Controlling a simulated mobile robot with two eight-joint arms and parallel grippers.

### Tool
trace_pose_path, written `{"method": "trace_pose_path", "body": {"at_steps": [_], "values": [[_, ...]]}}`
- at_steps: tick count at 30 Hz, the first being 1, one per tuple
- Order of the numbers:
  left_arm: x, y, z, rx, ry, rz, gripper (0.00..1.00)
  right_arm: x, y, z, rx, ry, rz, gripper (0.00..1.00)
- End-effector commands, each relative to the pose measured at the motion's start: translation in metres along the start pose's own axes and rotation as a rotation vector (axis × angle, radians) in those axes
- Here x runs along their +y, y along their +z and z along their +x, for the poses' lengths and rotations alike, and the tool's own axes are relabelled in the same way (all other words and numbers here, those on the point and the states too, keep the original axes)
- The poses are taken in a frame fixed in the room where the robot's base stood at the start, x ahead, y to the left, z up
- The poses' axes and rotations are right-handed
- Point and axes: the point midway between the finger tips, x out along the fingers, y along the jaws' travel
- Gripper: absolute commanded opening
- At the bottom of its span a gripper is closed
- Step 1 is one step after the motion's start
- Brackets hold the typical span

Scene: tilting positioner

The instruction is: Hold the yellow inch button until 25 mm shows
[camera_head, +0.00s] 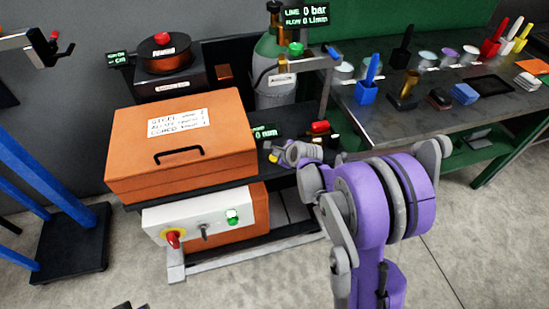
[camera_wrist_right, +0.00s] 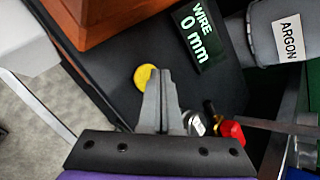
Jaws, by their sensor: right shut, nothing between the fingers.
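The yellow inch button (camera_wrist_right: 145,76) is a round disc on the dark bench top, and it also shows as a small yellow spot in the head view (camera_head: 273,157). My right gripper (camera_wrist_right: 159,74) is shut and empty, with its fingertips over the button's right side. Whether the tips touch the button I cannot tell. In the head view my right gripper (camera_head: 276,154) reaches in beside the orange case. The wire display (camera_wrist_right: 195,38) reads 0 mm, and it is partly visible in the head view (camera_head: 264,132).
An orange case (camera_head: 190,130) stands left of the button. A red knob (camera_wrist_right: 231,130) with metal fittings lies right of my fingers. A grey cylinder labelled ARGON (camera_wrist_right: 265,40) is behind. A side table (camera_head: 440,100) with several small items stands at the right.

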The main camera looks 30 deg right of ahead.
Motion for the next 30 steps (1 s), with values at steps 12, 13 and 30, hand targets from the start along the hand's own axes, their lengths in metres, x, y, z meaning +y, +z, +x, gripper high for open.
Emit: {"method": "trace_pose_path", "body": {"at_steps": [12, 13, 30], "values": [[0.0000, 0.0003, 0.0005, 0.000, 0.000, 0.000, 0.00, 0.0003, -0.0002, 0.0003, 0.000, 0.000, 0.000, 0.00], [0.0000, 0.0005, 0.0007, 0.000, 0.000, 0.000, 0.00, 0.0005, -0.0003, 0.0006, 0.000, 0.000, 0.000, 0.00], [0.0000, 0.0047, 0.0064, -0.003, 0.000, 0.000, 0.00, 0.0040, -0.0038, 0.0054, 0.000, 0.000, 0.000, 0.00]]}}
